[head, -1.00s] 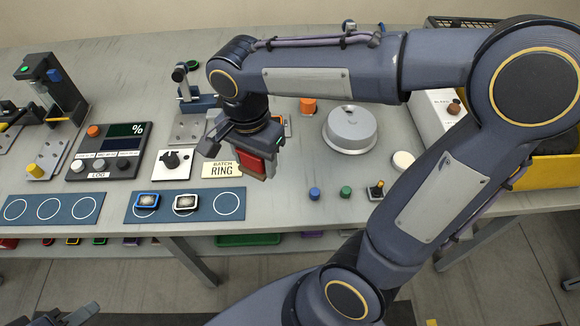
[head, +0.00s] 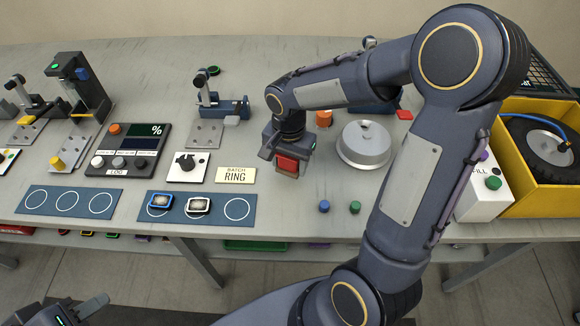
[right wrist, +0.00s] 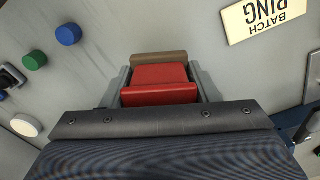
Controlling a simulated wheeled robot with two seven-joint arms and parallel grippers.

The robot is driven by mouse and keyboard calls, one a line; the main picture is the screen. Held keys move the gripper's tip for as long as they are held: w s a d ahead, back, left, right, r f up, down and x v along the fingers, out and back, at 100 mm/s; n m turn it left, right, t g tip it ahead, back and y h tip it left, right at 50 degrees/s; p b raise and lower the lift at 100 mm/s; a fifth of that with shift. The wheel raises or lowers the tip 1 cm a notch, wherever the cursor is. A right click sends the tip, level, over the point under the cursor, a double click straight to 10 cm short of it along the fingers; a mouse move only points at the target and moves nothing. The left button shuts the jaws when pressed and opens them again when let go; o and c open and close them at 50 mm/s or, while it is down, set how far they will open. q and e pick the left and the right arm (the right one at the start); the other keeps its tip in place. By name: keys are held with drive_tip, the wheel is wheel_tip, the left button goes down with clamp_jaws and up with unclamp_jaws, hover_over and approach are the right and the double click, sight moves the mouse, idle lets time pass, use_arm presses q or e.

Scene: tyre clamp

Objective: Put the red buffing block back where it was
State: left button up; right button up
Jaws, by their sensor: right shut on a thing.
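The red buffing block (head: 287,165) is held in my right gripper (head: 288,160), above the bench just right of the BATCH RING sign (head: 236,175). In the right wrist view the red block (right wrist: 160,76) sits between the two fingers of the right gripper (right wrist: 160,85), with a brown strip along its far side. Whether the block touches the bench is unclear. My left gripper (head: 78,312) shows only partly at the lower left edge, away from the bench, and its opening is unclear.
A round grey metal dish (head: 365,145) stands right of the block, with an orange cylinder (head: 324,118) behind. Blue (head: 324,207) and green (head: 355,207) buttons sit near the front edge. A blue mat (head: 240,209) carries two watch-like pieces. A yellow bin (head: 510,190) holds a tyre.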

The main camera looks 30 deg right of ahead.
sight(290, 170)
drive_tip(key=shift+w+d+f, duration=0.15)
drive_tip(key=shift+d+f, duration=0.05)
drive_tip(key=shift+f, duration=0.15)
drive_tip(key=shift+w+d+f, duration=0.1)
drive_tip(key=shift+w+f, duration=0.05)
drive_tip(key=shift+f, duration=1.55)
drive_tip(key=shift+f, duration=0.25)
drive_tip(key=o, duration=1)
drive_tip(key=shift+r, duration=0.1)
drive_tip(key=shift+c, duration=0.2)
